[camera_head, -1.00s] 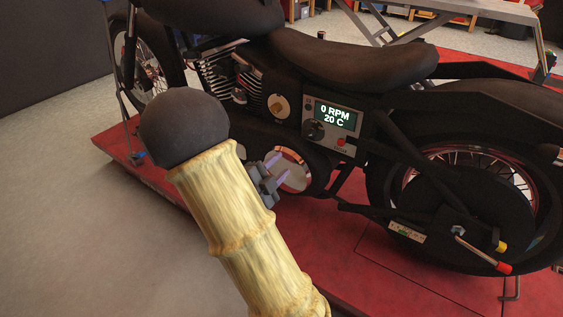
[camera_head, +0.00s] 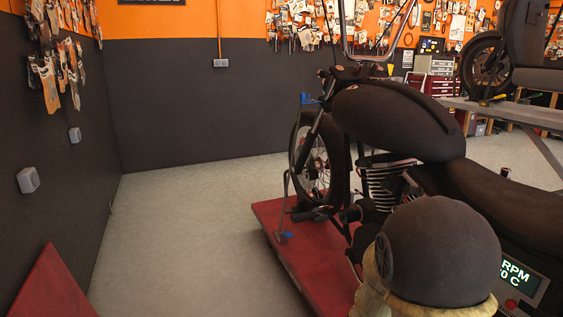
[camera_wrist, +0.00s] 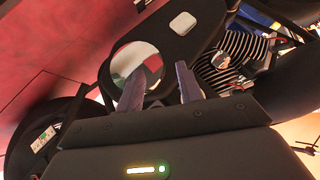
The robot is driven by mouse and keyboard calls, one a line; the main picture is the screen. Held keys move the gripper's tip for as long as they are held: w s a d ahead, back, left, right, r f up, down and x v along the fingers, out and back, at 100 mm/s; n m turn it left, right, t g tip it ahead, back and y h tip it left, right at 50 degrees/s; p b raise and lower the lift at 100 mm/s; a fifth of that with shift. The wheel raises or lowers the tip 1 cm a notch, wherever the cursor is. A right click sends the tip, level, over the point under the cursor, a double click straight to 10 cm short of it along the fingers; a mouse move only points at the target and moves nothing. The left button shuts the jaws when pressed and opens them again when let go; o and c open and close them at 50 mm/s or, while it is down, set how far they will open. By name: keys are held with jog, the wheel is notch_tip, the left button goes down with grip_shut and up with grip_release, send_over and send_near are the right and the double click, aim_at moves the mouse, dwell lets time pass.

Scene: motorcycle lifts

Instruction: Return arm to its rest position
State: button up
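My arm shows at the lower right of the head view as a dark rounded joint (camera_head: 438,255) above a pale, bamboo-like link (camera_head: 372,292). It covers part of the black motorcycle (camera_head: 395,120). My gripper is out of sight in the head view. In the wrist view my gripper (camera_wrist: 161,72) has its two purple-grey fingers apart with nothing between them. Beyond the fingers is the motorcycle's side, with a round shiny cover (camera_wrist: 128,62) and the finned engine (camera_wrist: 238,55). I cannot tell how far the fingertips are from the cover.
The motorcycle stands on a red lift platform (camera_head: 300,250). Grey floor (camera_head: 190,225) is clear to its left, up to the dark walls (camera_head: 170,110). A red slanted panel (camera_head: 52,288) is at the lower left. Another lift (camera_head: 510,108) is at the right, near a tool cabinet (camera_head: 438,78).

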jog(key=s+a+r+n+g+y+p, duration=0.2)
jog(key=s+a+n+g+y+p, duration=0.15)
jog(key=s+n, duration=0.45)
jog(key=s+a+r+n+g+y+p, duration=0.25)
jog(key=s+a+n, duration=0.25)
jog(key=s+n, duration=0.25)
notch_tip(320, 180, up, 37)
jog(key=p, duration=3.5)
jog(key=shift+g+p, duration=0.4)
jog(key=shift+f+m, duration=0.1)
jog(key=shift+m, duration=0.15)
